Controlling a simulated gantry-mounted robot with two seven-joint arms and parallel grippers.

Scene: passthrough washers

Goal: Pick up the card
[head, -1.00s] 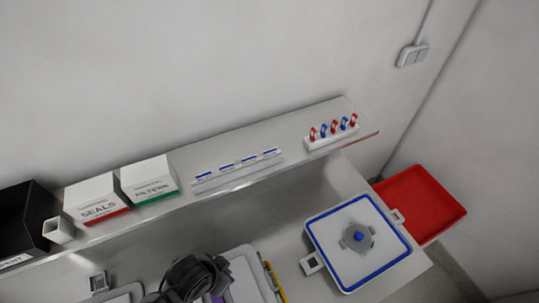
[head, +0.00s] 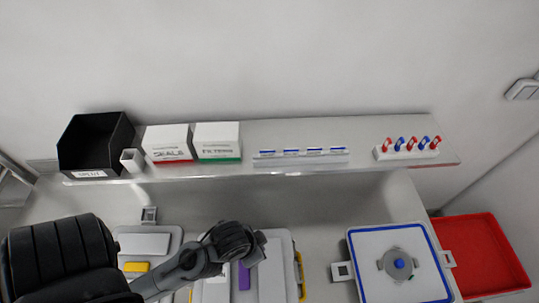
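On the shelf, a long white holder (head: 301,161) carries several thin white pieces with blue marks. They may be cards, but I cannot tell for sure. My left arm comes in from the left over the table, and its wrist end (head: 238,243) is above a pale tray (head: 273,270) with a purple piece (head: 244,277). The fingers of my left gripper are hidden beneath the wrist, so its opening does not show. My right gripper is not in view.
The shelf (head: 350,128) also holds a black bin (head: 95,143), a seals box (head: 167,143), a filters box (head: 217,141) and a rack of red and blue clips (head: 407,149). A blue-rimmed tray (head: 370,283) and red bin (head: 483,258) stand right.

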